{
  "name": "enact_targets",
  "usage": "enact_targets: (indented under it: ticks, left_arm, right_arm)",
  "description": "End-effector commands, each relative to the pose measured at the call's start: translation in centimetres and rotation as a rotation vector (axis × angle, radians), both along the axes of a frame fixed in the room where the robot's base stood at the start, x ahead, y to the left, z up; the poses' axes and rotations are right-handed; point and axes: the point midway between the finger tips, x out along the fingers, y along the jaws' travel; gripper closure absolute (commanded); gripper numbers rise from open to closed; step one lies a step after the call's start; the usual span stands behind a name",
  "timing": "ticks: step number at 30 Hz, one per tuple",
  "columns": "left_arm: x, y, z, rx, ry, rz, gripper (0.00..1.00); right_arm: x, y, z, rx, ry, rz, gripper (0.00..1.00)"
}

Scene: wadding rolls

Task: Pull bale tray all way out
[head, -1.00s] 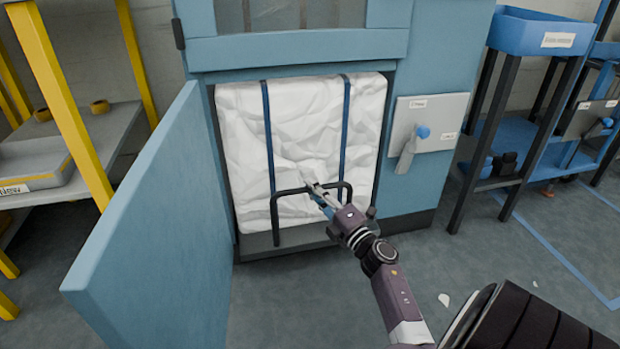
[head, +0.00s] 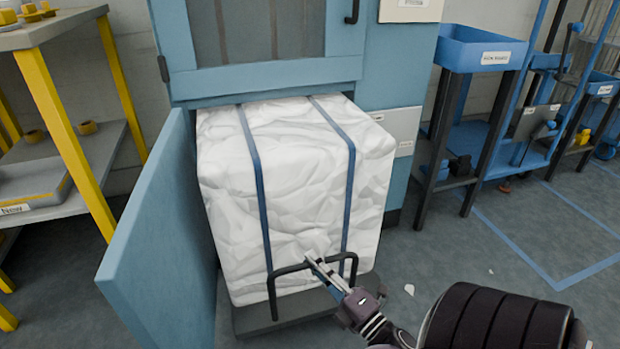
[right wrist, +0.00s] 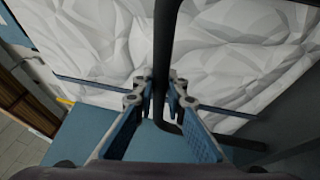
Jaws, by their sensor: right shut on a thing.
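The bale tray (head: 285,312) is a dark flat plate with a black bar handle (head: 290,268) at its front. A white wrinkled bale (head: 305,195) with two blue straps sits on it, and its front part stands out of the blue press (head: 270,82). My right gripper (head: 318,265) is shut on the handle's top bar. In the right wrist view the handle (right wrist: 162,75) runs between the two fingers (right wrist: 160,95), with the bale behind. How much of the tray is still inside the press is hidden by the bale. My left gripper is not in view.
The open blue press door (head: 160,230) stands along the bale's left side. A yellow-legged shelf (head: 80,150) is at the left. A blue bin stand (head: 478,60) is at the right. The grey floor (head: 450,240) in front and right is mostly clear, with small white scraps.

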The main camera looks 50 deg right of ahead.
Motion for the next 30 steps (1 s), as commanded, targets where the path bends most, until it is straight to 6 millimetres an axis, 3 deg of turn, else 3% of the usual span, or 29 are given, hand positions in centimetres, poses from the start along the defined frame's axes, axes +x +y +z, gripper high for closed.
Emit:
enact_targets:
  ticks: [14,15,19,30]
  left_arm:
    - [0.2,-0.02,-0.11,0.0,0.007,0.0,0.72]
    - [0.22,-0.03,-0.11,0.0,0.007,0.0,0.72]
    - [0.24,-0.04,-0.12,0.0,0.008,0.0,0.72]
    - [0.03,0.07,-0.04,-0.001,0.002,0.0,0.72]
  right_arm:
    - [-0.7,0.38,-0.15,0.001,0.002,0.002,1.0]
    - [-0.72,0.41,-0.15,0.001,0.002,0.003,0.84]
    - [-0.64,0.36,-0.1,0.001,0.001,0.002,0.7]
    - [-0.54,0.26,0.41,-0.002,0.0,0.0,0.7]
